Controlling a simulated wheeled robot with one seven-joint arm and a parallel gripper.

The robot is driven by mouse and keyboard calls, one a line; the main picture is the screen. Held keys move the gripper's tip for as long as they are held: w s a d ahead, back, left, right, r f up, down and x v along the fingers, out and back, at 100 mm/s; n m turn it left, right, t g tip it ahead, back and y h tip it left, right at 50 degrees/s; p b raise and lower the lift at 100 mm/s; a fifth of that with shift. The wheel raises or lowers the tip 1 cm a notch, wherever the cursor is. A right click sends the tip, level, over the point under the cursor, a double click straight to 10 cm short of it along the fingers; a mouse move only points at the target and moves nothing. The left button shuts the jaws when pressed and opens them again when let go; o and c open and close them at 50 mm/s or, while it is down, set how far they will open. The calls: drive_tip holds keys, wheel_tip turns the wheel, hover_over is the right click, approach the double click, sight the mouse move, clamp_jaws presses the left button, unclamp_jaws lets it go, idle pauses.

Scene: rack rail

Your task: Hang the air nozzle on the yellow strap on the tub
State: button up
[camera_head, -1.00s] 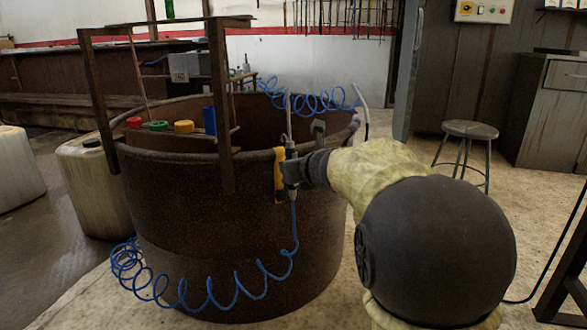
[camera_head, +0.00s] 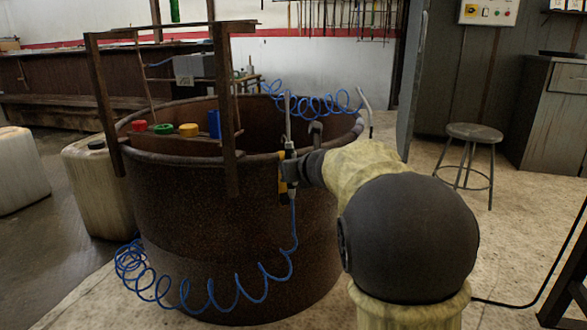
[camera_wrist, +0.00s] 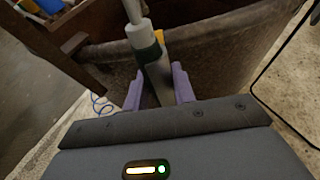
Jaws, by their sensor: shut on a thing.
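My gripper (camera_head: 291,170) is shut on the air nozzle (camera_head: 289,146), upright at the front outside of the tub's rim. The yellow strap (camera_head: 282,187) on the tub wall is mostly hidden by nozzle and gripper; a bit of yellow (camera_wrist: 160,36) shows beside the nozzle. I cannot tell whether nozzle and strap touch.
A rusty frame (camera_head: 228,120) with red, green, yellow and blue items stands at the tub's left. Another blue coiled hose (camera_head: 315,104) is at the far rim. White containers (camera_head: 95,190) stand left, a stool (camera_head: 474,134) right.

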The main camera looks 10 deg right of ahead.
drive_tip(key=shift+w, duration=0.5)
drive_tip(key=shift+a+f, duration=0.1)
drive_tip(key=shift+f, duration=0.05)
drive_tip(key=shift+f+b, duration=0.55)
drive_tip(key=shift+f, duration=0.55)
drive_tip(key=shift+f, duration=0.55)
drive_tip(key=shift+f, duration=0.25)
drive_tip(key=o, duration=0.8)
